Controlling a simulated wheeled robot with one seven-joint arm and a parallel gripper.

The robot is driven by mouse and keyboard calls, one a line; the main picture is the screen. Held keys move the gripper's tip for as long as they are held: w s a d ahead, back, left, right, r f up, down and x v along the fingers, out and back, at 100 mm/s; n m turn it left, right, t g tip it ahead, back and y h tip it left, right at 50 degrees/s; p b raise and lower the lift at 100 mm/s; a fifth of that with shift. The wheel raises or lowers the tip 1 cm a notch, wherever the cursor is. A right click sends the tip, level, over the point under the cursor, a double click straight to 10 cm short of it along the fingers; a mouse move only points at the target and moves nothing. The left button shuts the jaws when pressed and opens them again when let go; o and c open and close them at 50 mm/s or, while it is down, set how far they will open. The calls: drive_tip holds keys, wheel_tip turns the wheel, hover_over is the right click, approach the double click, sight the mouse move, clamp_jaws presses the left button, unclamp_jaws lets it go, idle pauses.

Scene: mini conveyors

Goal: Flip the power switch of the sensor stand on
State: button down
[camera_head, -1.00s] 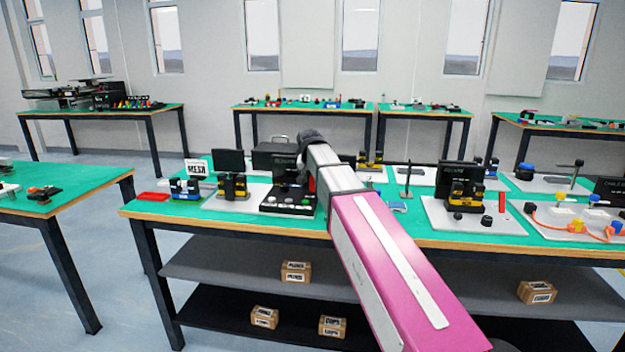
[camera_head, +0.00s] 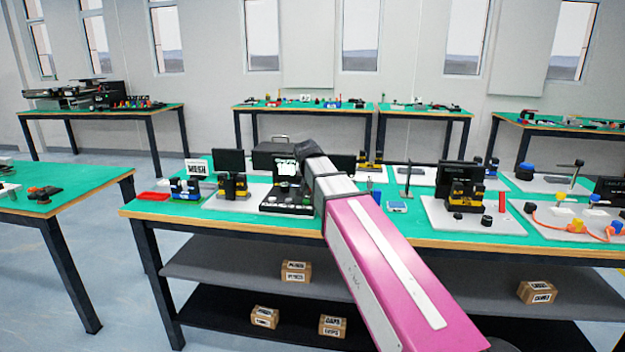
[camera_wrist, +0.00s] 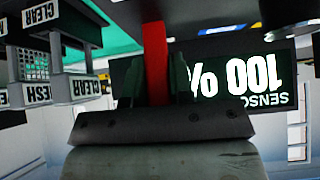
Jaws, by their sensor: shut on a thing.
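The sensor stand's dark display (camera_wrist: 225,78) shows upside down in the wrist view, reading "100 %" with "SENSOR" lettering partly cut off. In the head view the display (camera_head: 285,168) carries white marks, and the stand's black base (camera_head: 290,203) is in front of it. A red upright piece (camera_wrist: 157,45), which looks like the switch lever, stands between the two fingers of my gripper (camera_wrist: 157,78). The gripper is shut on it. In the head view my fingers and the red piece are hidden behind my arm.
Signs reading "CLEAR" (camera_wrist: 75,88) and "MESH" are close on the left in the wrist view. In the head view a "MESH" sign (camera_head: 197,166), a red tray (camera_head: 154,196) and a black-and-yellow stand (camera_head: 232,188) are left of the sensor stand.

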drive_tip(key=shift+s+t, duration=0.3)
drive_tip(key=shift+t, duration=0.3)
drive_tip(key=c, duration=1)
unclamp_jaws()
drive_tip(key=v, duration=1)
drive_tip(key=shift+s+a+r, duration=0.25)
drive_tip(key=shift+s, duration=0.05)
